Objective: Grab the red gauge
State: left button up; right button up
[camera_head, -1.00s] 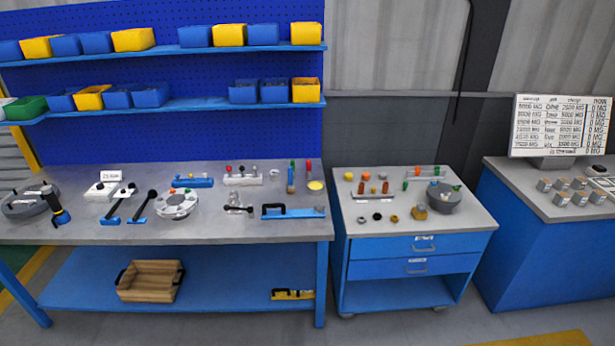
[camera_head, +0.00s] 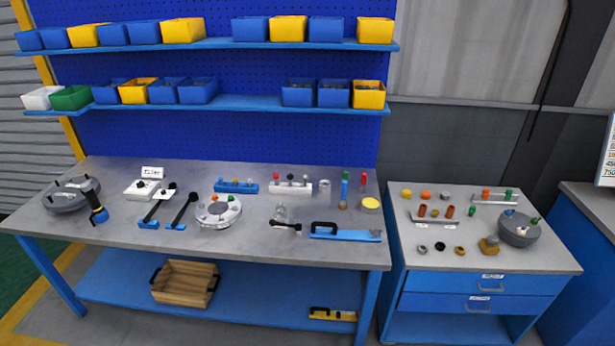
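Several small items with red parts stand on the grey workbench (camera_head: 255,245). A slim upright piece with a red top (camera_head: 363,182) is at the bench's back right, beside a green-and-blue upright piece (camera_head: 345,188). A white block (camera_head: 290,188) left of them carries small knobs, one of them red. I cannot tell for sure which is the red gauge. Neither of my grippers shows in the view.
A round flanged part (camera_head: 219,212) and a blue tool with a black handle (camera_head: 345,232) lie on the bench. A drawer cart (camera_head: 475,264) with small parts stands to the right. Shelves with bins (camera_head: 230,103) hang behind. A wooden crate (camera_head: 185,283) sits on the lower shelf.

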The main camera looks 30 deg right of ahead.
aim_at(364, 175)
jog(key=u, duration=0.3)
jog(key=i, duration=1.55)
jog(key=z, duration=1.15)
jog(key=i, duration=0.55)
jog(key=z, duration=0.5)
